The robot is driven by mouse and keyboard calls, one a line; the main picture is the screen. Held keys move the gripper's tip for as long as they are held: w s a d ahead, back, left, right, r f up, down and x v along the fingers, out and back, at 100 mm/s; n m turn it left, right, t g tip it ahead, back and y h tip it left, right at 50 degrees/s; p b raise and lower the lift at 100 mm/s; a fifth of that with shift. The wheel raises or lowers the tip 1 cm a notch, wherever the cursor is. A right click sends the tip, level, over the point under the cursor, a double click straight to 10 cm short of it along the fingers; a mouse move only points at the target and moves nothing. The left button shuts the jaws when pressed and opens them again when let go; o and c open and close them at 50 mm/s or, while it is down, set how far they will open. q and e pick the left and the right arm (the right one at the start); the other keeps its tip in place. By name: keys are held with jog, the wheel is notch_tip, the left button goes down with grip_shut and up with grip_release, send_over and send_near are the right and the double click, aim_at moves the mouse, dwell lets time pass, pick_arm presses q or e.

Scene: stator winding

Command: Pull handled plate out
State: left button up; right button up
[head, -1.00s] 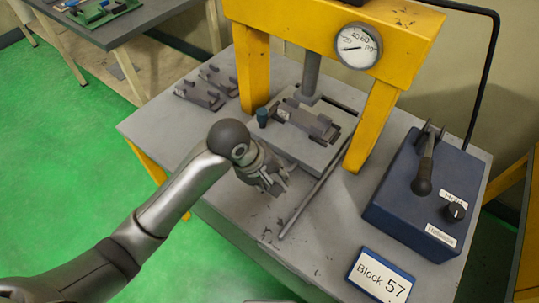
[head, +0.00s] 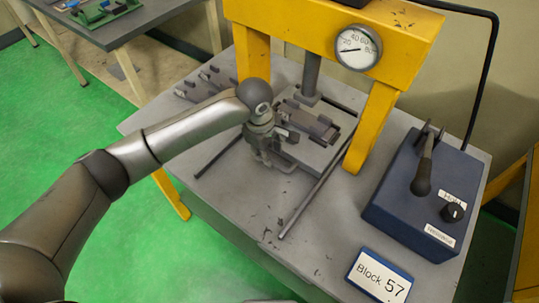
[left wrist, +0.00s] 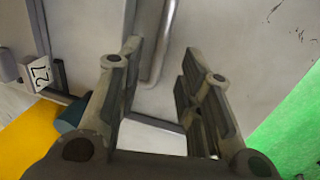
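The grey handled plate (head: 322,152) lies flat under the yellow press, with a dark grey fixture (head: 318,126) on top of it. My left gripper (head: 278,163) is low at the plate's front left edge and covers most of the handle there. In the left wrist view my left gripper (left wrist: 160,62) is open, its two fingers well apart. A bent metal bar (left wrist: 166,38), which looks like the handle, shows between and beyond the fingertips. I cannot tell whether a finger touches it. My right gripper is not in view.
The yellow press frame (head: 372,122) with a gauge (head: 357,47) stands over the plate. Two rails, one right (head: 308,205) and one left (head: 218,158), run forward along the grey table. A blue control box (head: 415,205) and a sign (head: 380,278) stand right. The front tabletop is clear.

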pick_arm(q)
jog(key=shift+w+d+f, duration=0.15)
jog(key=shift+f, duration=0.9)
jog(key=shift+w+d+f, duration=0.1)
jog(key=shift+w+f, duration=0.05)
jog(key=shift+f, duration=0.9)
jog(key=shift+c, duration=0.4)
grip_shut()
